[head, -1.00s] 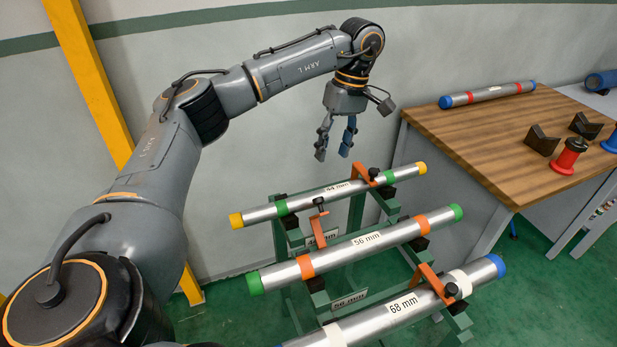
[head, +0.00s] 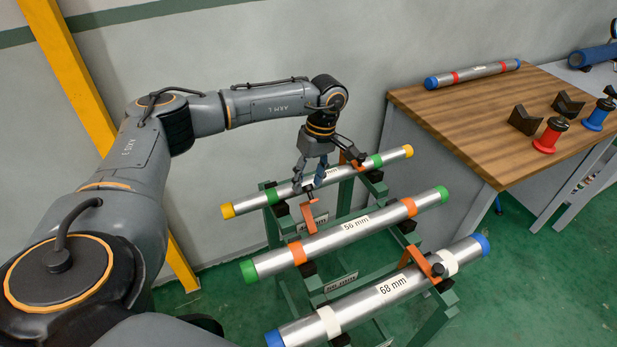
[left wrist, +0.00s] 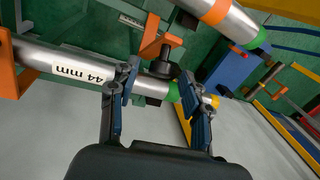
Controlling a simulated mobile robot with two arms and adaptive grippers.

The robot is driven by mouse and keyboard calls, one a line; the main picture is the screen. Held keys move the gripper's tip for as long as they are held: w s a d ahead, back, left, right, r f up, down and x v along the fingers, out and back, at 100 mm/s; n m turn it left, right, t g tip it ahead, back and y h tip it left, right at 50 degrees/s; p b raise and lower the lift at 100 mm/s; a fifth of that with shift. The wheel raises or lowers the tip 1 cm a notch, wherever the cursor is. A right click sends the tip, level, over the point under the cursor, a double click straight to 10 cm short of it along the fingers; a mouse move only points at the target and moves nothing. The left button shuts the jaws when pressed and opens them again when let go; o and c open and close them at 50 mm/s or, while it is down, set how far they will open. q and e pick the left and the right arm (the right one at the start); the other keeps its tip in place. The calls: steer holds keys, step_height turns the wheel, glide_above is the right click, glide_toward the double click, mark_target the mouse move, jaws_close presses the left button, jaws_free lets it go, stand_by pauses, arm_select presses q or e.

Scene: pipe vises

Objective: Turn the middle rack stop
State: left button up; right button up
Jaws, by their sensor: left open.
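The middle rack stop (head: 310,215) is an orange bracket with a black knob on the green rack, between the 44 mm pipe (head: 335,175) and the 56 mm pipe (head: 335,238). My left gripper (head: 309,186) is open and points down just over this stop. In the left wrist view the open fingers (left wrist: 158,72) are on either side of the black knob (left wrist: 167,67), with the orange bracket (left wrist: 154,40) beyond. I cannot tell whether they touch it. The 44 mm pipe (left wrist: 45,60) runs behind the fingers. My right gripper is not in view.
Another orange stop (head: 352,155) is at the back right and a third (head: 420,262) at the front by the 68 mm pipe (head: 375,297).

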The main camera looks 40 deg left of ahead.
arm_select(q)
steer(key=shift+f, duration=0.3)
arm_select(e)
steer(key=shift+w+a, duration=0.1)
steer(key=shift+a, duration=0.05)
arm_select(q)
jaws_close()
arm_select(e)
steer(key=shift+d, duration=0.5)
arm_select(q)
steer(key=a+b, duration=0.1)
steer(key=w+a+f+b, duration=0.1)
steer(key=a, duration=0.1)
steer(key=w+a+f+b, duration=0.1)
steer(key=b, duration=0.1)
steer(key=shift+w+a+f, duration=0.1)
steer(key=shift+a, duration=0.15)
steer(key=shift+w+a, duration=0.2)
steer(key=shift+a, duration=0.25)
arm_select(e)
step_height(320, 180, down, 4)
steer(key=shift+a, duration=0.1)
arm_select(q)
jaws_free()
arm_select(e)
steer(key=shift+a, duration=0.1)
